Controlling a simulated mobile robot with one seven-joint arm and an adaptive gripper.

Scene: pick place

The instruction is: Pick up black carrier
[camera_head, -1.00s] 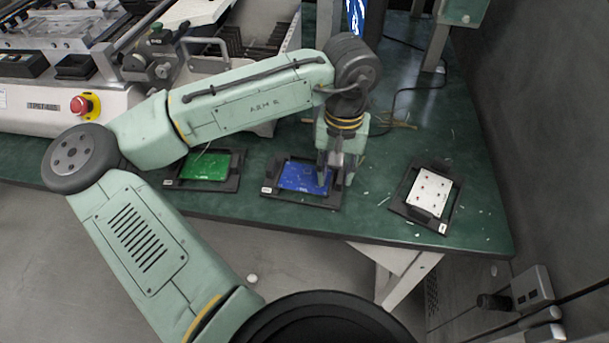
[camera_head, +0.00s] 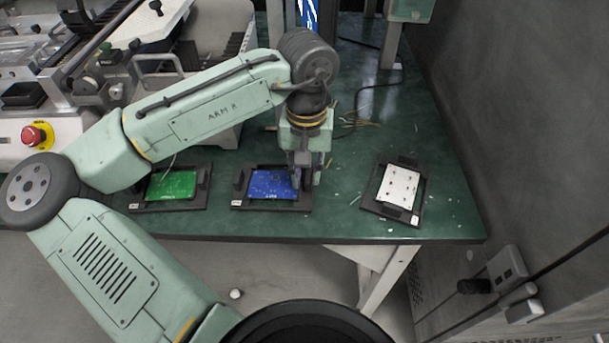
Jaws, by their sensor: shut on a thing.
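A black carrier (camera_head: 239,181) with a blue board (camera_head: 271,184) in it lies flat at the middle of the green table's front edge. My gripper (camera_head: 306,182) points down at the right end of this carrier and is shut on it. The fingers hide part of the carrier's right side. I cannot tell any gap between this carrier and the table. A second black carrier (camera_head: 203,177) with a green board (camera_head: 171,186) lies to the left. A third black carrier (camera_head: 384,210) with a white board (camera_head: 399,187) lies to the right, turned at an angle.
The green table (camera_head: 350,231) has small pale scraps on it and a dark cable at the back. A machine with a red button (camera_head: 37,135) stands at the left. A dark wall (camera_head: 510,120) borders the right side. Table space is clear between the blue and white boards.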

